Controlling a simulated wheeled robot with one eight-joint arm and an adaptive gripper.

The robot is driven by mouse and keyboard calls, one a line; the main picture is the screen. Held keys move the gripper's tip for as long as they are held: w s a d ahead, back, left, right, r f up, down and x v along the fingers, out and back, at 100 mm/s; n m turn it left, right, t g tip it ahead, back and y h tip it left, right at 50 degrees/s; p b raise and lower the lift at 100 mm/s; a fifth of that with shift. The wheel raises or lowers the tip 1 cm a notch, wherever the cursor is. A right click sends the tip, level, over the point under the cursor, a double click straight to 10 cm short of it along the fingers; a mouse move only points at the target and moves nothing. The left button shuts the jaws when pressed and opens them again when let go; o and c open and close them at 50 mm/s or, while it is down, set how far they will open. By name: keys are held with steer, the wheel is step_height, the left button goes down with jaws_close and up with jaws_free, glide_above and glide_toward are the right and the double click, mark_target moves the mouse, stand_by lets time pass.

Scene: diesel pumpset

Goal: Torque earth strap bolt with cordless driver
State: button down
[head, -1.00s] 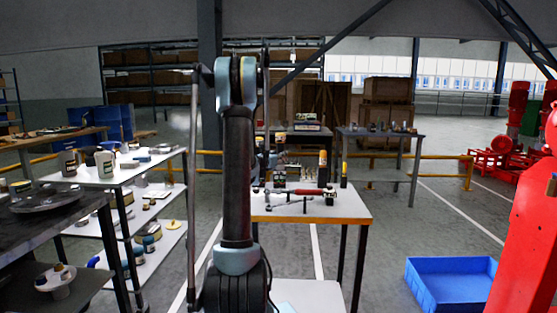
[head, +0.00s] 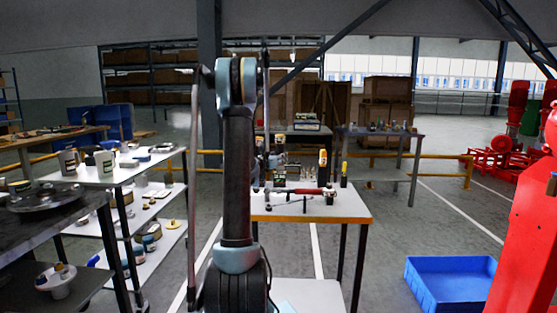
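A white-topped work table (head: 345,211) with an orange front edge stands ahead of me and carries small tools. Upright yellow-and-black tools (head: 322,163) stand on it. I cannot tell whether one of them is the cordless driver. A long tool with a red handle (head: 303,191) lies across the top. My own arm rises through the middle of the head view and covers the table's left part. My gripper is hidden behind the arm. I cannot make out the earth strap or its bolt; part of a red machine (head: 525,245) fills the right edge.
A blue bin (head: 450,284) lies on the floor at right. White shelves with cans and parts (head: 145,205) and a dark bench (head: 60,222) stand close on the left. A grey table (head: 385,136) and yellow rails (head: 455,157) are behind. Floor between table and bin is clear.

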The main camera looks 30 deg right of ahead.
steer(key=shift+f, duration=0.55)
steer(key=c, duration=1.1)
jaws_free()
steer(key=v, duration=1.2)
